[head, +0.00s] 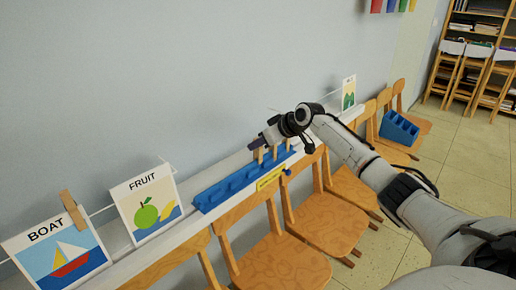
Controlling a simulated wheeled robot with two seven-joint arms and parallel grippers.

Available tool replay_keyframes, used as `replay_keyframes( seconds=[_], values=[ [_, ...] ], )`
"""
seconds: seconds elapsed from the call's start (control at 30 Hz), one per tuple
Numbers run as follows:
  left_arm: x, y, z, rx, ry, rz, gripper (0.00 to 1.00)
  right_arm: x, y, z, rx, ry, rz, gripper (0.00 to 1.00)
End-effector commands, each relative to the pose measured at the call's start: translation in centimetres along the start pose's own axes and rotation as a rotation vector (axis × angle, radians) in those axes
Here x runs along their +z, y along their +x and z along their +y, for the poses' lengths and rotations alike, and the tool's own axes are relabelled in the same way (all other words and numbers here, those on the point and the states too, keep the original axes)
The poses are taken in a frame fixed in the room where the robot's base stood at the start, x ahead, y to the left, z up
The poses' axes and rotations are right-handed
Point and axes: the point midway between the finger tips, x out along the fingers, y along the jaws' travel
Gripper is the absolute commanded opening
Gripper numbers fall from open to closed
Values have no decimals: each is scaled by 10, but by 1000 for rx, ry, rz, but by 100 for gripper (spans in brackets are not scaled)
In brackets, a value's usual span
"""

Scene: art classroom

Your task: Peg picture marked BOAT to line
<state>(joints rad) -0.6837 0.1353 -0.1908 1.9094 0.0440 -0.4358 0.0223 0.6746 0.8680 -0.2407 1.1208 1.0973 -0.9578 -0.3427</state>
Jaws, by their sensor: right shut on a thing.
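The picture marked BOAT (62,262), a white card with a sailboat, is at the lower left against the thin white line (103,210). A wooden peg (73,208) sits across its top edge, right of the word. A blue peg rack (218,193) with a yellow label stands on the ledge at the middle, with wooden pegs upright at its right end. My right gripper (258,143) is over that end, shut on what seems to be a wooden peg (259,154); the fingers partly hide it. My left gripper is out of view.
The FRUIT picture (146,205) is right of BOAT, and another picture (349,93) is farther along. Wooden chairs (280,262) line the front of the ledge (190,222). A blue caddy (399,128) rests on a farther chair.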

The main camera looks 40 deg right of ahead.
Motion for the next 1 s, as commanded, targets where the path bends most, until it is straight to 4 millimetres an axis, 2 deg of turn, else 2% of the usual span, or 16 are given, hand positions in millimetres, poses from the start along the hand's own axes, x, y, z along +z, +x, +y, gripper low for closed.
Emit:
replay_keyframes(
  seconds=[0.27,0.6,1.0],
  values=[
    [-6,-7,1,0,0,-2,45,-12,-11,0,1,0,1,1],
    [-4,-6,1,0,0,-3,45,-24,-21,1,1,0,2,1],
    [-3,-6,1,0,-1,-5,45,-26,-24,1,1,0,1,1]
  ],
)
